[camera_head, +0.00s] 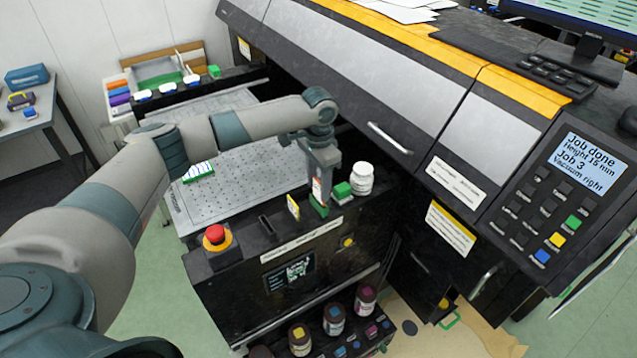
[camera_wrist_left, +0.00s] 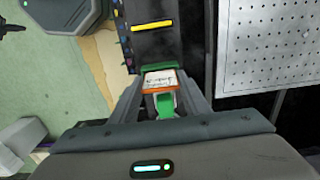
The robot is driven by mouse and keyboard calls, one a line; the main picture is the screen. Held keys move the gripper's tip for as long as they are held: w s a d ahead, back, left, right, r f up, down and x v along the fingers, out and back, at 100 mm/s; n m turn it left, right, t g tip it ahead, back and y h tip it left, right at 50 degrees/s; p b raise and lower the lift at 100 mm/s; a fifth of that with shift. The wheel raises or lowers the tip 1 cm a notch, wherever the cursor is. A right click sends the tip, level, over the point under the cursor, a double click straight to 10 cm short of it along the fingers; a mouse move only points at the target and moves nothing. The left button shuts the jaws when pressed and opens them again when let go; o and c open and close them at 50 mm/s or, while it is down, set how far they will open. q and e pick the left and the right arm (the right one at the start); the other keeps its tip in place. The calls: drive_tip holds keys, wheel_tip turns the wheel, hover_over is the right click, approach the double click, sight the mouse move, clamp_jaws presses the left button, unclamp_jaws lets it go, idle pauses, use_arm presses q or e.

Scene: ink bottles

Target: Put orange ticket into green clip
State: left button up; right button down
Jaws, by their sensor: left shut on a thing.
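My left gripper (camera_head: 320,178) points down at the machine's front ledge. It is shut on the orange ticket (camera_head: 316,190), which has a white printed face and shows an orange edge in the left wrist view (camera_wrist_left: 160,88). A green clip (camera_head: 318,208) is directly below the ticket; green also shows on both sides of the ticket in the left wrist view (camera_wrist_left: 166,106). The ticket's lower edge is at the clip, but I cannot tell how deep it sits. My right gripper is not in view.
A green block (camera_head: 342,190) and a white jar (camera_head: 361,178) stand just right of the gripper. A perforated plate (camera_head: 235,180) lies behind. Several ink bottles (camera_head: 333,318) stand below.

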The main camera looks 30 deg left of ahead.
use_arm(q)
drive_tip(key=shift+f, duration=0.45)
drive_tip(key=shift+f, duration=0.1)
idle(0.7)
drive_tip(key=shift+f, duration=0.6)
idle(0.5)
drive_tip(key=o, duration=1.1)
drive_tip(key=shift+r, duration=0.2)
